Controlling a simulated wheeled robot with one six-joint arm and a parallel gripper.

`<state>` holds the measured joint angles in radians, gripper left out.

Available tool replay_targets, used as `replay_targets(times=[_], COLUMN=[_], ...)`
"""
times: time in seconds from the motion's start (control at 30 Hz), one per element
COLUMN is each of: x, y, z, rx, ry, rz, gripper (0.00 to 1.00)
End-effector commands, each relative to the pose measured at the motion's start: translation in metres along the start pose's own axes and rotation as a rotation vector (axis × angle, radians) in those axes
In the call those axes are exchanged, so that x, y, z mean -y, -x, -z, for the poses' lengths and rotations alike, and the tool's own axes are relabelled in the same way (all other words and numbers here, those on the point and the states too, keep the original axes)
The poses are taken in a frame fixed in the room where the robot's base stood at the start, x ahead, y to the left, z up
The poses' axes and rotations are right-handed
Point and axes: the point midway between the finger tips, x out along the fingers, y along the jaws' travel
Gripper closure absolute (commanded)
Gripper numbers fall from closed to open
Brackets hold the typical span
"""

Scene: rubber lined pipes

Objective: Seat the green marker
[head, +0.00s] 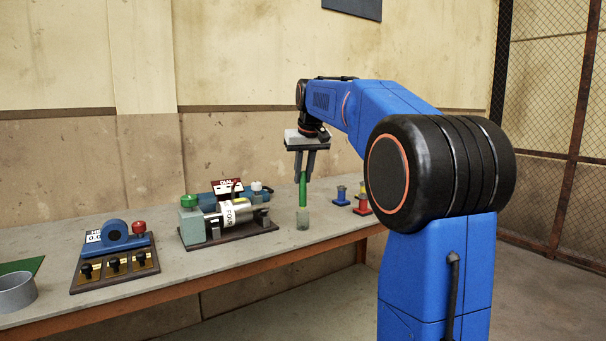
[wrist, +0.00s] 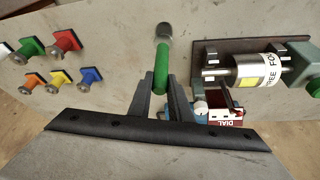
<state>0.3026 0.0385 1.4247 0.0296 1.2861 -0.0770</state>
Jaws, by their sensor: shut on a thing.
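The green marker (head: 303,190) is upright in my gripper (head: 304,174), which is shut on its upper part. In the wrist view the green marker (wrist: 161,68) runs from between the fingers of my gripper (wrist: 162,88) toward a small grey cup (wrist: 165,30). In the head view the grey cup (head: 302,222) stands on the bench directly below the marker.
A fixture with a silver cylinder (head: 232,213) stands left of the cup, with a red box labelled DIAL (wrist: 226,117) near it. Several coloured knobbed pieces (wrist: 66,41) stand on the other side. A blue-ringed device (head: 115,234) and grey ring (head: 15,291) are farther left on the bench (head: 180,277).

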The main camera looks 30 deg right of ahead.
Motion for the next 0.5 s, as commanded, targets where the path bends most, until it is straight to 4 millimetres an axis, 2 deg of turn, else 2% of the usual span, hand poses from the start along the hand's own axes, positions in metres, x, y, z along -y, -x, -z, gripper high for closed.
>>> replay_targets(times=[0.5], x=[0.0], y=[-0.0095], z=[-0.0042], rx=[0.001], ry=[0.0], rz=[0.0], gripper=[1.0])
